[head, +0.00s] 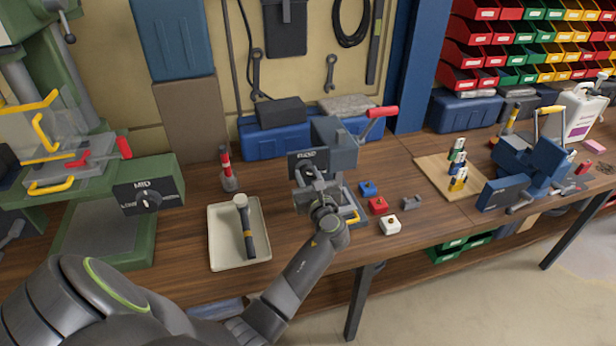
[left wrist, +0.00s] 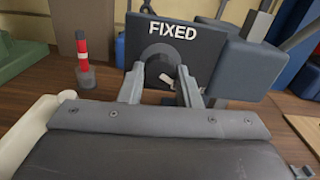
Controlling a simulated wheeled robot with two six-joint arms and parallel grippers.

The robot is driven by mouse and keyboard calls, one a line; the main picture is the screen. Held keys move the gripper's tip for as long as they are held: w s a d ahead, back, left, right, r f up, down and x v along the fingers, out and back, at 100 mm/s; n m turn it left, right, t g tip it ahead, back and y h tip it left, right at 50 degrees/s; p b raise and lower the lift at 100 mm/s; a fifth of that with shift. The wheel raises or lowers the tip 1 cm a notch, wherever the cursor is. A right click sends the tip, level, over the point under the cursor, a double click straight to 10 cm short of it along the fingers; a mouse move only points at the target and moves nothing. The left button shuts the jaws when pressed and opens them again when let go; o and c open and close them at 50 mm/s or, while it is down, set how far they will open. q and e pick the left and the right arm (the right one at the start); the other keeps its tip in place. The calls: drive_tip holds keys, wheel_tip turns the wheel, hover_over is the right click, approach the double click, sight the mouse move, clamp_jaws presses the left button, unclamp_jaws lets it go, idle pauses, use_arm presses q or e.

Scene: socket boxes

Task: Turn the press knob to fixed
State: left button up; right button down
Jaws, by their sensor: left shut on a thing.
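A small grey press (head: 334,140) stands on the bench with a dark label plate (head: 307,157). In the left wrist view the label plate (left wrist: 190,60) reads FIXED. My left gripper (head: 316,190) is in front of this plate and points at it. In the left wrist view my left gripper (left wrist: 161,86) has its fingers on either side of the knob, shut on it. A pale pointer mark (left wrist: 166,78) shows on the knob between the fingers. Most of the knob is hidden in the head view. My right gripper is not in view.
A tray (head: 216,258) with a hammer (head: 246,225) lies left of the gripper. A green press (head: 130,180) marked MID is farther left. A red-and-grey tool (head: 227,172) stands behind the tray. Blue, red and white blocks (head: 390,225) lie right of the press.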

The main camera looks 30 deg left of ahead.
use_arm(q)
drive_tip(key=n+b, duration=0.3)
drive_tip(key=n, duration=0.3)
drive_tip(key=shift+f+b, duration=0.1)
drive_tip(key=shift+b, duration=0.3)
drive_tip(key=n+b, duration=0.2)
drive_tip(key=n, duration=0.2)
drive_tip(key=shift+w, duration=0.1)
drive_tip(key=n+b, duration=0.2)
drive_tip(key=n, duration=0.1)
drive_tip(key=shift+n+b, duration=0.35)
drive_tip(key=shift+n, duration=0.05)
drive_tip(key=n+b, duration=0.3)
drive_tip(key=n, duration=0.2)
drive_tip(key=shift+b, duration=0.35)
drive_tip(key=shift+r+n+b, duration=0.15)
drive_tip(key=shift+n+b, duration=0.55)
drive_tip(key=shift+n, duration=0.55)
drive_tip(key=shift+r+n+b, duration=0.15)
drive_tip(key=shift+n+b, duration=0.55)
drive_tip(key=shift+n, duration=0.55)
